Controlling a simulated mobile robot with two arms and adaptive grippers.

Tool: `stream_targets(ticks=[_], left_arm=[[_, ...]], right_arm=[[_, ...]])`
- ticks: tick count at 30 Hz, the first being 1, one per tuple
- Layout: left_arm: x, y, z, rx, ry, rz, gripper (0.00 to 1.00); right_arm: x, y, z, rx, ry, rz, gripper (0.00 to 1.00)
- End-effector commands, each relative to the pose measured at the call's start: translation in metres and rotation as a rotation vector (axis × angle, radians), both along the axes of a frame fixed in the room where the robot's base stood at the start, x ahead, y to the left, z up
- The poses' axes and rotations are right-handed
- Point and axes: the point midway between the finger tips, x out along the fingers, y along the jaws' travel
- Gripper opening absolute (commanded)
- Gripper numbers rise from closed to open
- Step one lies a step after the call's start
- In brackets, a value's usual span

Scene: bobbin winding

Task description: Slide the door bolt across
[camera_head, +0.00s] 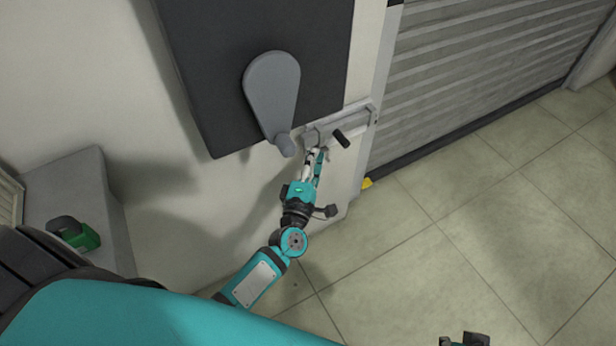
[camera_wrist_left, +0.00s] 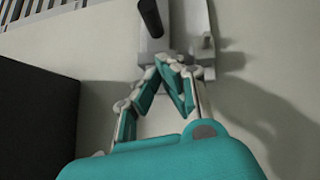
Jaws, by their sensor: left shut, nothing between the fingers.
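The door bolt (camera_head: 352,122) is a pale grey metal bar on a plate low on the light wall panel, with a short black handle (camera_head: 341,138) sticking out. The bolt's handle also shows at the top of the left wrist view (camera_wrist_left: 151,17). My left gripper (camera_head: 319,151) is shut and empty, just below the left part of the bolt plate. In the left wrist view its fingertips (camera_wrist_left: 170,62) meet just below the handle. I cannot tell whether they touch the bolt. A small black part (camera_head: 476,340) at the bottom edge may be my right gripper; its jaws are unclear.
A dark panel (camera_head: 240,60) with a grey lever (camera_head: 272,90) hangs just above my left gripper. A ribbed shutter door (camera_head: 480,70) stands to the right. A grey box with a green object (camera_head: 82,238) is at the left. The tiled floor (camera_head: 470,230) is clear.

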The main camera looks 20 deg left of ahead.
Motion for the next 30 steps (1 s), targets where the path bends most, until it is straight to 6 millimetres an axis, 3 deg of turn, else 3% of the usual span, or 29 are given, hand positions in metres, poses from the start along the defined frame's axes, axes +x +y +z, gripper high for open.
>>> stream_targets(ticks=[7,23,30], left_arm=[[0.028,-0.019,0.007,-0.003,0.0,0.0,0.0],[0.036,-0.026,0.008,-0.001,0.0,0.0,0.0],[0.069,-0.052,0.007,-0.004,-0.001,0.001,0.0]], right_arm=[[-0.003,0.0,0.009,0.001,-0.007,-0.001,0.0],[-0.006,-0.001,0.01,-0.002,-0.004,0.0,0.0],[-0.008,-0.002,0.012,-0.001,-0.008,0.001,0.0]])
